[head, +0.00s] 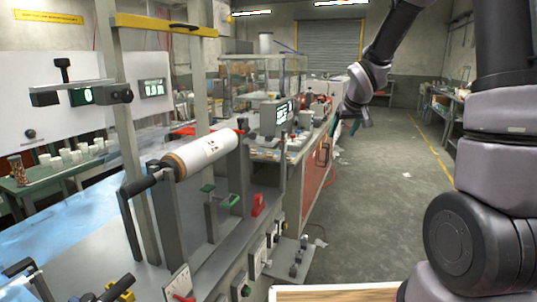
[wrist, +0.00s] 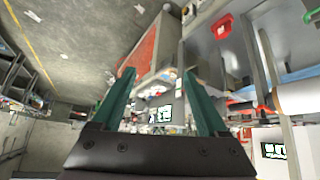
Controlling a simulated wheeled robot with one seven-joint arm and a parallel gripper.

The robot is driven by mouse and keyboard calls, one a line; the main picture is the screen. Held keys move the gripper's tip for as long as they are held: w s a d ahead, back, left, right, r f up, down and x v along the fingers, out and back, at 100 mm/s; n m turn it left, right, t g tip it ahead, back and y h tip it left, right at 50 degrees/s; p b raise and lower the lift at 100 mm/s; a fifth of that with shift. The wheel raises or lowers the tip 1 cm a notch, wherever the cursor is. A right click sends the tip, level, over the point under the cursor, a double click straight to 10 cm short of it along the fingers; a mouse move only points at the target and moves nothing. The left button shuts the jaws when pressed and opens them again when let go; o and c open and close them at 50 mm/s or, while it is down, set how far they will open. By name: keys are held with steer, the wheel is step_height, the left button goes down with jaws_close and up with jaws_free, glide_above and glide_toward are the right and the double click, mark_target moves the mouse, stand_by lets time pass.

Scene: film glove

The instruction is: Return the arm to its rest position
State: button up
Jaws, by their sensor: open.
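My arm rises at the right of the head view and bends over to my gripper (head: 352,126), which hangs above the floor just right of the long workbench. In the wrist view my gripper (wrist: 155,95) shows two green fingers spread apart with nothing between them. The fingers touch nothing that I can see. The far bench with its lit displays shows beyond them, upside down.
A white film roll (head: 207,150) lies on a stand over the near bench. A red-sided cabinet (head: 314,180) stands beyond it. The grey floor (head: 390,200) to the right is mostly clear. A side table (head: 447,102) stands along the right wall.

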steer(key=s+d+r+m, duration=0.2)
steer(key=s+r+m, duration=0.1)
steer(key=s+r, duration=0.95)
steer(key=s+a+r+m+y, duration=0.1)
steer(key=s+a+r+m, duration=0.1)
steer(key=s, duration=1.5)
steer(key=shift+s+y, duration=0.35)
steer(key=shift+y, duration=0.05)
